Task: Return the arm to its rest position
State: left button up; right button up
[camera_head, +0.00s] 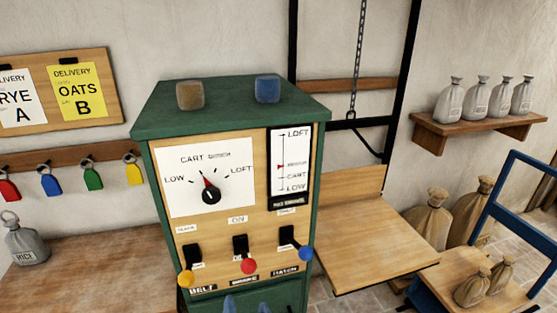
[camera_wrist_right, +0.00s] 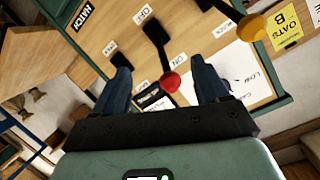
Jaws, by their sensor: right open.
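My right gripper (camera_head: 247,306) shows at the bottom edge of the head view as two blue fingertips, in front of the lower face of the green control cabinet (camera_head: 160,116). In the right wrist view its two blue fingers (camera_wrist_right: 163,84) stand apart and nothing is held between them. The red lever knob (camera_head: 249,266) is just above the fingertips in the head view; in the wrist view the red knob (camera_wrist_right: 170,80) shows between the fingers, and I cannot tell whether they touch it. The rest of the right arm is hidden. My left gripper is in neither view.
The panel also has a yellow knob (camera_head: 186,279), a blue knob (camera_head: 306,254) and a black dial (camera_head: 211,196). A wooden bench (camera_head: 100,270) is left, a hanging wooden platform (camera_head: 370,237) right. A blue-framed cart (camera_head: 520,200) with small sacks stands at far right.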

jog(key=s+d+f+g+h, duration=0.15)
jog(key=d+f+g, duration=0.35)
jog(key=f, duration=1)
jog(key=s+d+f+g, duration=0.25)
jog(key=d+f, duration=0.45)
jog(key=f, duration=0.8)
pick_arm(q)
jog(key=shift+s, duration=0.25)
pick_arm(e)
jog(key=s+d+f+g, duration=0.3)
jog(key=s+f, duration=0.4)
jog(key=s, duration=0.4)
jog(key=s+d+f+m+g+y, duration=0.1)
jog(key=s+d+f+g, duration=0.3)
jog(key=s+f, duration=0.3)
jog(key=s, duration=0.3)
jog(key=shift+s+f+g, duration=0.2)
jog(key=shift+s+g, duration=0.15)
jog(key=shift+s, duration=0.05)
jog(key=shift+d, duration=0.1)
